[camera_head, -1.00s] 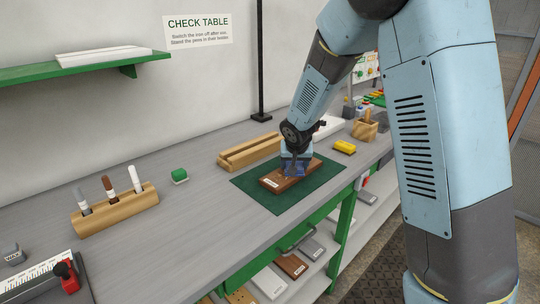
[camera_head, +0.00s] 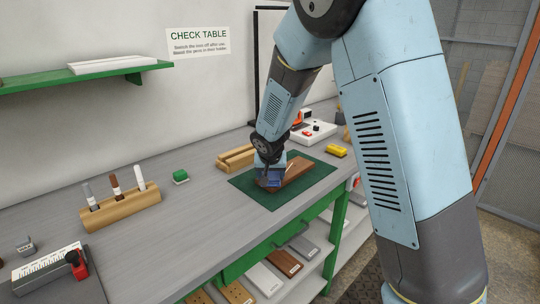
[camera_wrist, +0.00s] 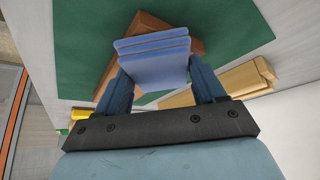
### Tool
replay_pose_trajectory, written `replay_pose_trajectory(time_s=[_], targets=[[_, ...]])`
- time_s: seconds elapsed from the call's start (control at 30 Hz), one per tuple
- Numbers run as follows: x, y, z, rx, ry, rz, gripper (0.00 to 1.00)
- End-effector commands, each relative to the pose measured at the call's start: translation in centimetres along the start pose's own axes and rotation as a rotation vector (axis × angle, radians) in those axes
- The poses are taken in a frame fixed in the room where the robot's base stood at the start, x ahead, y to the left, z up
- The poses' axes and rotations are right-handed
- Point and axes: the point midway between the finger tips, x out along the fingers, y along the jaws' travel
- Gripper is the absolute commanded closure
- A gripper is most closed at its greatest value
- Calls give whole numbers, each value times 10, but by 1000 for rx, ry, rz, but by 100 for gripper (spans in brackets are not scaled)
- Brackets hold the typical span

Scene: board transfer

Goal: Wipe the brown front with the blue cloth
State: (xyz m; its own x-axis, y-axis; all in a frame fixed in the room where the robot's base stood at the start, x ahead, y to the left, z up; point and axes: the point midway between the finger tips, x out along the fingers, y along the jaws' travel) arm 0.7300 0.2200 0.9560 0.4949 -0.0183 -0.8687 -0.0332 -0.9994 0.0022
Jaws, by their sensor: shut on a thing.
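The brown front (camera_head: 297,169) lies on the green mat (camera_head: 245,182) on the table. It sits turned at an angle to the mat's edges. My gripper (camera_head: 268,178) is over its left end in the head view. The blue cloth (camera_wrist: 152,55) is folded in layers and held between my two fingers in the wrist view. The cloth covers much of the brown front (camera_wrist: 147,24) there, and whether they touch I cannot tell. My gripper (camera_wrist: 160,80) is shut on the cloth.
A wooden rack (camera_head: 235,157) stands just behind the mat. A yellow block (camera_head: 336,151) and a white box (camera_head: 314,132) are to the right. A green sponge-like block (camera_head: 180,176) and a pen holder (camera_head: 122,208) are to the left. The table between them is clear.

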Motion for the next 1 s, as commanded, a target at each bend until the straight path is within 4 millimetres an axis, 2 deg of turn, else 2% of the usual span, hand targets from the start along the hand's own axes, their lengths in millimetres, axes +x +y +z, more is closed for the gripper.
replay_pose_trajectory(time_s=[0.07,0.63,0.8,1.0], targets=[[-16,1,-11,6,7,-5,59],[-56,11,-38,16,5,5,59],[-64,11,-42,15,3,6,59],[-65,11,-42,15,2,6,59]])
